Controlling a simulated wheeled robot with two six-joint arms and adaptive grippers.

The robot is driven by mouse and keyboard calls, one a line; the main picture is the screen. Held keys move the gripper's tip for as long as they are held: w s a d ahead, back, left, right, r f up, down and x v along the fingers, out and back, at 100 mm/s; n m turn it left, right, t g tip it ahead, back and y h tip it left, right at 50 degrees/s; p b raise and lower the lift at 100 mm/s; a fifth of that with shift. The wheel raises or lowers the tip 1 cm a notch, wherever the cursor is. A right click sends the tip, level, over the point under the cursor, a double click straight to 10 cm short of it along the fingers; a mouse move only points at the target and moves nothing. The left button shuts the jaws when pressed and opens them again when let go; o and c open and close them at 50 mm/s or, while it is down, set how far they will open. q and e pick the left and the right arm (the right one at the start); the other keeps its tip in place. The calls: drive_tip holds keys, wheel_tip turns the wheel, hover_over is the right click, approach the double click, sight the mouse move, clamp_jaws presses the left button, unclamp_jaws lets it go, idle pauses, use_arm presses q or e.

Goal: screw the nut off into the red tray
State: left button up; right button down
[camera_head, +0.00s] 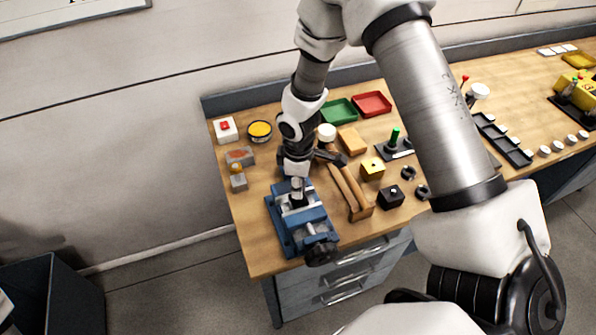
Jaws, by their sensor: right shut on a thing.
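The red tray (372,104) lies at the back of the wooden bench, beside a green tray, and looks empty. My right gripper (297,198) points down over the blue vise (316,217) at the bench's front left. It is shut, with its fingertips at the vise jaws. What it grips is small and mostly hidden by the fingers; from its place at the vise it appears to be the nut. Whether the nut is still on a thread cannot be seen. My left gripper is not in view.
The green tray (338,111) is left of the red tray. A wooden-handled hammer (346,187), yellow block (372,169), black block (390,197) and green-knobbed stand (395,140) are right of the vise. A yellow tin (260,131) and red button box (226,129) stand at the back left.

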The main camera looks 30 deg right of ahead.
drive_tip(key=shift+r, duration=3.4)
